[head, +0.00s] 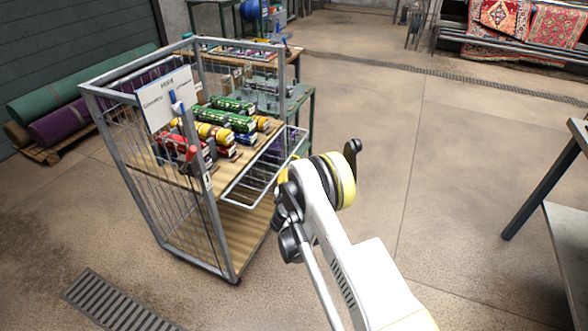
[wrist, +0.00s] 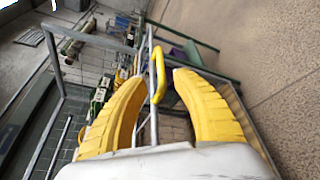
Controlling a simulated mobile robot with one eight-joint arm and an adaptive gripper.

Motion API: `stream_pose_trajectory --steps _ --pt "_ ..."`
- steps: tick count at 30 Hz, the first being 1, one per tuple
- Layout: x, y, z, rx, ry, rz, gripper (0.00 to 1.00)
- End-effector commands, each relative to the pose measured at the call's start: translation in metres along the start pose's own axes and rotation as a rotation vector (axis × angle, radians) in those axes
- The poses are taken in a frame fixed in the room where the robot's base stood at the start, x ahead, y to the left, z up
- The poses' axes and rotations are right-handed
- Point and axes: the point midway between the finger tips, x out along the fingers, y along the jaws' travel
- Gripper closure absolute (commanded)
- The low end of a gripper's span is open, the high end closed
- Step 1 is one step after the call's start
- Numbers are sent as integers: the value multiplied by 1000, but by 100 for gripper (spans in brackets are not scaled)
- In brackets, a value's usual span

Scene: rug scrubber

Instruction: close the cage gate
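The cage trolley (head: 135,160) stands left of centre in the head view, with a grey tubular frame and mesh sides. A grey tubular gate frame (head: 242,205) juts from its right, open side, out of line with the cage. My gripper (wrist: 160,77) is open, its two yellow fingers spread on either side of a yellow handle (wrist: 158,80) in the wrist view. The handle sits by grey bars. I cannot tell whether either finger touches it. In the head view my own arm mostly hides the fingers and the handle.
The cage shelf holds several green, yellow and red packs (head: 230,120). A white sign (head: 165,98) hangs on the cage. A green-framed table (head: 300,100) stands close behind. A dark-legged table (head: 545,190) is at right. Bare floor (head: 440,150) lies between.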

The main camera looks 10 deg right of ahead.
Motion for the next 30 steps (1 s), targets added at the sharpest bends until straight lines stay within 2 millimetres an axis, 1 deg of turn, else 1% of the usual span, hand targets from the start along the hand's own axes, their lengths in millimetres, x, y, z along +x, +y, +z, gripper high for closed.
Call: stream_pose_trajectory --steps 1,3,6,9,14,22,23,24,26,30 --pt "12 -5 -2 0 -2 -2 66" --pt "27 -5 -2 2 -1 -1 66" --pt "44 -5 -2 2 -1 -1 66" --pt "58 -4 -2 1 -1 -2 66" --pt "69 -3 -1 2 0 -1 66" --pt "70 -2 -1 3 0 -1 66" --pt "70 -2 -1 3 0 -1 70" --pt "70 -2 -1 3 0 -1 82" --pt "70 -2 -1 3 0 -1 100" --pt "70 -2 -1 3 0 -1 100"
